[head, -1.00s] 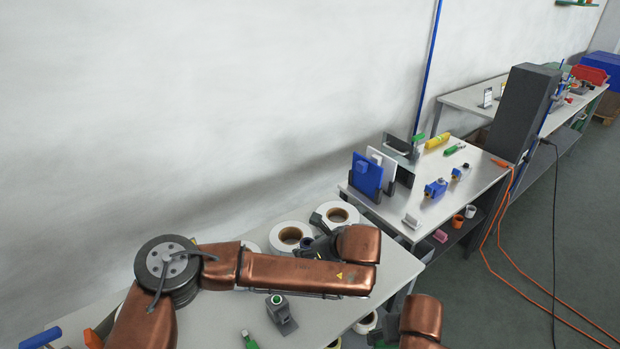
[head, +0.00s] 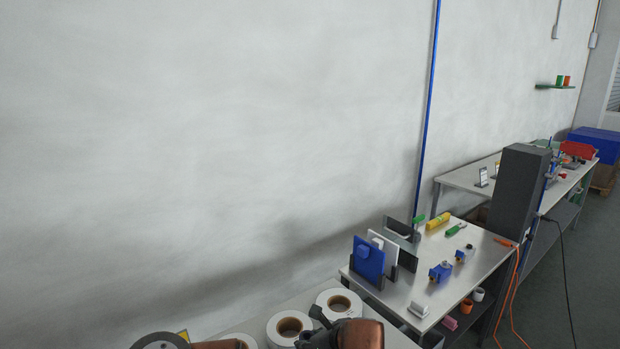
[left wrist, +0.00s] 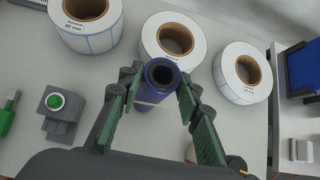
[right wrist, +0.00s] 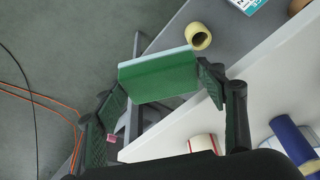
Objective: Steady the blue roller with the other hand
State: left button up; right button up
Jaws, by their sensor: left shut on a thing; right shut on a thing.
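The blue roller (left wrist: 150,121) stands between the green-padded fingers of my left gripper (left wrist: 159,84) in the left wrist view. Its dark hollow end faces the camera and a pale band crosses its side. My left gripper is shut on it. In the head view only a dark part of this gripper (head: 320,328) shows at the bottom edge, and the roller cannot be made out. My right gripper (right wrist: 163,88) is shut on a green block with a pale edge (right wrist: 158,78).
White label rolls (left wrist: 172,40) stand behind and beside the blue roller. A grey fixture with a green button (left wrist: 60,105) is at left. A yellow roll (right wrist: 198,37) lies on a lower shelf. Another bench (head: 410,300) holds blue and white plates.

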jog(key=shift+a+r+n+t+y, duration=0.5)
jog(key=shift+a+r+t+y, duration=0.9)
jog(key=shift+a, duration=4.55)
jog(key=w+a, duration=0.1)
jog(key=w+a+t+y, duration=0.1)
jog(key=w, duration=0.1)
jog(key=w+a+t+y, duration=0.1)
jog(key=w, duration=0.1)
jog(key=shift+w+a+r, duration=0.1)
jog(key=shift+a+r, duration=0.25)
jog(key=shift+r, duration=0.05)
jog(key=w+t+y, duration=0.1)
jog(key=w, duration=0.1)
jog(key=w+r+t+y, duration=0.1)
jog(key=w+t, duration=0.1)
jog(key=w+t+y, duration=0.2)
jog(key=w, duration=0.1)
jog(key=shift+d+r+m, duration=0.2)
jog(key=shift+d+m, duration=0.1)
jog(key=shift+d, duration=0.1)
jog(key=t, duration=0.2)
jog(key=shift+w+d+r+m+t+y, duration=0.3)
jog(key=shift+d+r, duration=0.05)
jog(key=shift+d, duration=0.05)
jog(key=shift+s+d+r+m+t, duration=0.2)
jog(key=shift+m+t, duration=0.1)
jog(key=shift+t, duration=0.2)
jog(key=shift+s+a+r+m+t, duration=0.1)
jog(key=shift+s+r+m+t, duration=0.3)
jog(key=shift+s+t, duration=0.45)
